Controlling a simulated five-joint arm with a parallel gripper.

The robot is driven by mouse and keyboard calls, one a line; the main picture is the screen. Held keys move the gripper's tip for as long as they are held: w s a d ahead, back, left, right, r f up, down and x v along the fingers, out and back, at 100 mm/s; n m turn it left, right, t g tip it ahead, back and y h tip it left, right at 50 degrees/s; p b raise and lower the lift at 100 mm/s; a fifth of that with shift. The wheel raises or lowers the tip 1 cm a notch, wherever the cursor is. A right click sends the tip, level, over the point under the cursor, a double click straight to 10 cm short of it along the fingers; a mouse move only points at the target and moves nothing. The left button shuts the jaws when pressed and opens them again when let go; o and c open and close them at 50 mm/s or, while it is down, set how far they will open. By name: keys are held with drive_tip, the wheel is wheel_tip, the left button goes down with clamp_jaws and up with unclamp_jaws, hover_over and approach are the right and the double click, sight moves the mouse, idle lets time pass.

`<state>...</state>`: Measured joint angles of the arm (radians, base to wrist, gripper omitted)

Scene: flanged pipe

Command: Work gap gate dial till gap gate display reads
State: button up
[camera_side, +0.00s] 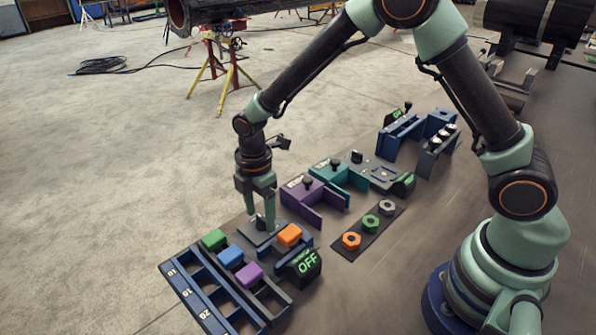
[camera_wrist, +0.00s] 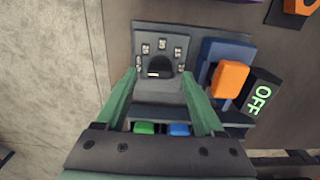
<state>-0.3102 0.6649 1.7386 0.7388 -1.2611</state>
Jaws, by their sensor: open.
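The dial (camera_wrist: 159,66) is a black knob with a white mark, set on a grey plate (camera_wrist: 150,32) with several small labels around it. My gripper (camera_wrist: 159,74) is open, with one green finger on each side of the dial; I cannot tell whether they touch it. In the side view my gripper (camera_side: 260,221) points down at the dial plate and mostly hides the knob. A black display (camera_side: 305,267) near the dial plate reads OFF in green; it also shows in the wrist view (camera_wrist: 262,97), right of the orange block.
An orange block (camera_side: 289,235) sits on a blue stand close to my gripper. A slotted rack (camera_side: 190,292) and green (camera_side: 214,239), blue (camera_side: 231,257) and purple (camera_side: 249,274) blocks lie in front. Purple (camera_side: 307,205) and teal gates stand beyond, with hex nuts (camera_side: 371,223) on a dark mat.

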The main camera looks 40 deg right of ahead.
drive_tip(key=shift+f, duration=0.1)
clamp_jaws()
drive_tip(key=shift+m, duration=0.4)
drive_tip(key=m, duration=0.3)
drive_tip(key=shift+m, duration=0.3)
drive_tip(key=m, duration=0.4)
drive_tip(key=shift+w+d, duration=0.1)
drive_tip(key=shift+m, duration=0.3)
unclamp_jaws()
